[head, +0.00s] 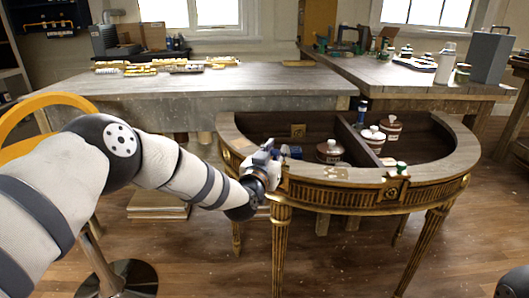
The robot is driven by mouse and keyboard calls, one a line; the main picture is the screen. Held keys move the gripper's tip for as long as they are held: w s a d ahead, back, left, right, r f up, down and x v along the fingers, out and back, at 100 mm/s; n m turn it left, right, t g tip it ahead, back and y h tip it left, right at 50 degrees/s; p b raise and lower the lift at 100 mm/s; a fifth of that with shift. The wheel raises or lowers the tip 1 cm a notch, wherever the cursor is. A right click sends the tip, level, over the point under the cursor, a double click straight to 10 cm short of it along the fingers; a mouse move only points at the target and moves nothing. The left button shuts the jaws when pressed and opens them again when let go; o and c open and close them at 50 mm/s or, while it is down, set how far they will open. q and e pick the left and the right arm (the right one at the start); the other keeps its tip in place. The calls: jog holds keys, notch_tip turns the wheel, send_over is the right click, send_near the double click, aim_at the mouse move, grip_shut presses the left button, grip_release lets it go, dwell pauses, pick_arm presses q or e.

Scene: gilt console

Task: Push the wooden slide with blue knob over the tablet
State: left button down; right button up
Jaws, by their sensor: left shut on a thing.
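My left gripper (272,163) is over the left front part of the half-round gilt console's wooden rim (458,150). It is shut, with a small blue part (291,152) showing at its right side, which looks like the slide's knob. The gripper covers most of the slide, so its outline cannot be made out. A pale flat patch (336,173), probably the tablet, lies on the front rim to the right of the gripper, apart from it. My right gripper is not in view.
Inside the console's open well, lidded jars (330,151) (373,138) stand on both sides of a divider (357,142). A small green-topped item (401,168) sits on the front rim. A dark blue bottle (362,111) stands at the back. Worktables (225,84) stand behind.

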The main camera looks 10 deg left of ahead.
pick_arm(q)
jog(key=shift+d+f, duration=0.1)
jog(key=shift+d, duration=0.1)
jog(key=c, duration=1.5)
grip_release()
jog(key=shift+d, duration=0.1)
jog(key=shift+o, duration=0.2)
jog(key=s+a, duration=0.1)
jog(key=s, duration=1.1)
jog(key=shift+a, duration=0.25)
